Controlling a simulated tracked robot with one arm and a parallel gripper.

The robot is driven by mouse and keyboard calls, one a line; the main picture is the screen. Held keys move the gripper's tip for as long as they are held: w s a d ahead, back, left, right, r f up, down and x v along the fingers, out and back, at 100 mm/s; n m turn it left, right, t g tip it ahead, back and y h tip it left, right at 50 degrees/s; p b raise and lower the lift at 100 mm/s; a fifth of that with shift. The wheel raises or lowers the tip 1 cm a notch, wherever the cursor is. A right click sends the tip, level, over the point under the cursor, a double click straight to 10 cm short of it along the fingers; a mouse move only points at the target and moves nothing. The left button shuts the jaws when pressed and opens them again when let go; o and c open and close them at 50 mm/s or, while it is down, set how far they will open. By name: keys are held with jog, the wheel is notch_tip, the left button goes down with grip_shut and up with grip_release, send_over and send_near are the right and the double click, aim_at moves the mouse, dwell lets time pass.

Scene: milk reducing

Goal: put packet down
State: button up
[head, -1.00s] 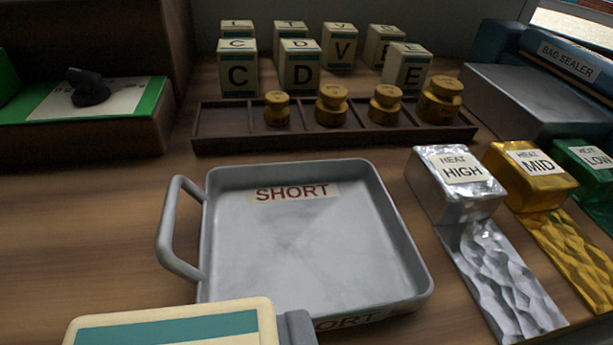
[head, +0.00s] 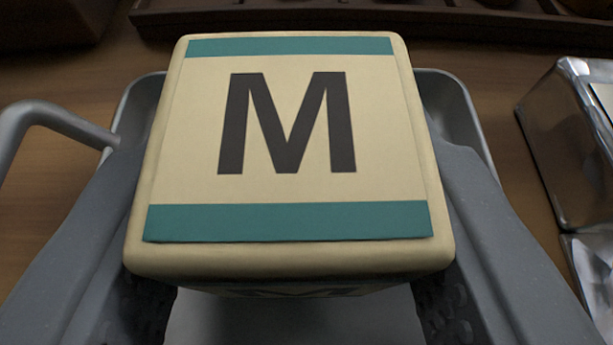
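The packet (head: 287,140) is a cream block with two teal bands and a large black M on its face. It fills the middle of the view. My gripper (head: 295,290) has one grey finger on each side of the packet and is shut on it. The packet is over the grey metal tray (head: 455,100), whose rim shows behind and beside it. Whether the packet's underside touches the tray floor is hidden.
The tray's handle (head: 50,118) sticks out at the left, close to my left finger. The silver block (head: 570,140) stands right of the tray. A dark wooden rack (head: 350,15) lies behind. Bare wooden table (head: 60,80) shows at the left.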

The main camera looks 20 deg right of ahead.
jog(key=shift+f, duration=0.35)
jog(key=shift+r, duration=0.1)
jog(key=o, duration=1.1)
jog(key=p+v, duration=0.1)
jog(key=v, duration=1.1)
